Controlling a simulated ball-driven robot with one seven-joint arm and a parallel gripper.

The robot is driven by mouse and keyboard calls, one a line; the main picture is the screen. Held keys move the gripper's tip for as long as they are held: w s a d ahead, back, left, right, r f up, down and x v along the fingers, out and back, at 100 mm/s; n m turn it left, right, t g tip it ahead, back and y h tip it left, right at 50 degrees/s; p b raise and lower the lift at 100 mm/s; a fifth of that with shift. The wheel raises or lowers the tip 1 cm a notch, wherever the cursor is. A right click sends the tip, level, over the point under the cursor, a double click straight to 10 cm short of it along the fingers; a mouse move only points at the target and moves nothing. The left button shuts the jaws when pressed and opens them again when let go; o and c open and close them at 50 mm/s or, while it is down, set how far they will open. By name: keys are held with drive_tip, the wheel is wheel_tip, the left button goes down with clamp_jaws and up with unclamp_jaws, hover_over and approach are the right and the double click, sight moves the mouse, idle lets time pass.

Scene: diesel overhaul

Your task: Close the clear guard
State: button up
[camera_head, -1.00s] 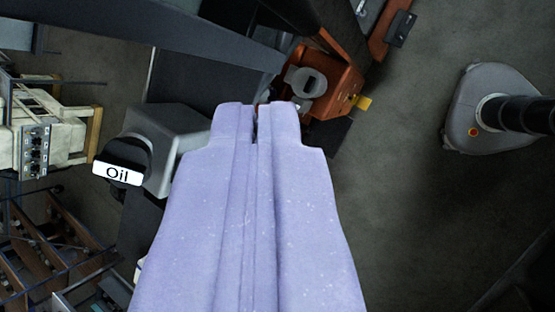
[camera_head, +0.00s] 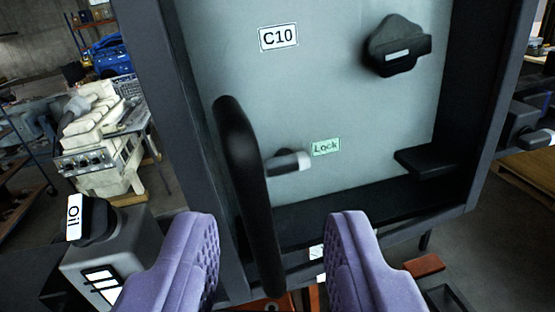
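A dark-framed cabinet (camera_head: 172,100) with a pale grey-green panel (camera_head: 340,100) fills the middle of the view. A long black bar handle (camera_head: 247,190) stands in front of the panel, slightly tilted. It may belong to the clear guard; I cannot make out the clear sheet itself or its edges. My gripper (camera_head: 272,225) is open, its two purple fingers wide apart at the bottom. The handle's lower part shows between the fingers, nearer the left one. Nothing is seen held, and I cannot tell the depth between fingers and handle.
The panel carries a C10 label (camera_head: 278,37), a black knob (camera_head: 396,46), a light-tipped lever (camera_head: 288,163) and a green Lock label (camera_head: 325,146). A grey Oil unit (camera_head: 112,245) stands close at lower left. A cream machine (camera_head: 95,140) stands farther back left.

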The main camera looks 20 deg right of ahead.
sight(254, 214)
drive_tip(key=w+n, duration=0.1)
drive_tip(key=w, duration=0.1)
drive_tip(key=w+d+f+t+p, duration=0.1)
drive_tip(key=w+n+y+p, duration=0.1)
drive_tip(key=w, duration=0.1)
drive_tip(key=shift+w+d+f+n, duration=0.3)
drive_tip(key=shift+w+d+f, duration=0.15)
drive_tip(key=shift+w+d, duration=0.1)
drive_tip(key=shift+w, duration=0.1)
clamp_jaws()
